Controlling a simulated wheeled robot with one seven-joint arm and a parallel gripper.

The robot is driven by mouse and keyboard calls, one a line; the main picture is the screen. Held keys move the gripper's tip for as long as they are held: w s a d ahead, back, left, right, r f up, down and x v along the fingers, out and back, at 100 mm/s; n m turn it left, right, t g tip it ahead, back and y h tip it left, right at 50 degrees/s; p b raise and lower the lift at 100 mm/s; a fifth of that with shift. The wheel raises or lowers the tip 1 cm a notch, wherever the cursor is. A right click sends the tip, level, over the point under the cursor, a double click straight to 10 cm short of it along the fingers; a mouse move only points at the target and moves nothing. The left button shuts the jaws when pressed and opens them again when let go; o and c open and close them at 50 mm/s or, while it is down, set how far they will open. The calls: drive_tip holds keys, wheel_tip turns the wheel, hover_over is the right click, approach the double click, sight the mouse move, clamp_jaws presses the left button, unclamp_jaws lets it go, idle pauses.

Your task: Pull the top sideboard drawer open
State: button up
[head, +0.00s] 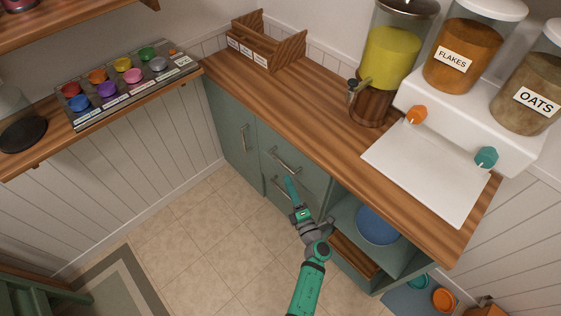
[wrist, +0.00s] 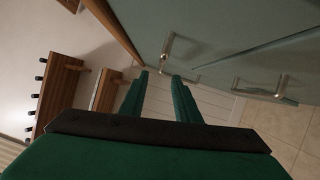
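The sideboard is grey-green with a wooden top. Its top drawer (head: 296,172) is closed and has a metal bar handle (head: 284,160). A lower drawer handle (head: 281,189) shows below it, partly behind my gripper (head: 289,181). In the head view my gripper appears just below the top handle, in front of the drawers. In the wrist view my gripper (wrist: 160,75) has its two green fingers apart with nothing between them. A bar handle (wrist: 165,52), seemingly the top drawer's, lies just beyond the fingertips; I see no clear contact.
A door with an upright handle (head: 244,138) is left of the drawers. An open shelf with a blue bowl (head: 378,224) is to the right. Dispensers and a white tray (head: 428,168) stand on the wooden top (head: 300,112). The tiled floor (head: 190,240) is clear.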

sight(281, 161)
drive_tip(key=x, duration=1.1)
drive_tip(key=shift+w+d+f, duration=0.15)
drive_tip(key=shift+w, duration=0.2)
clamp_jaws()
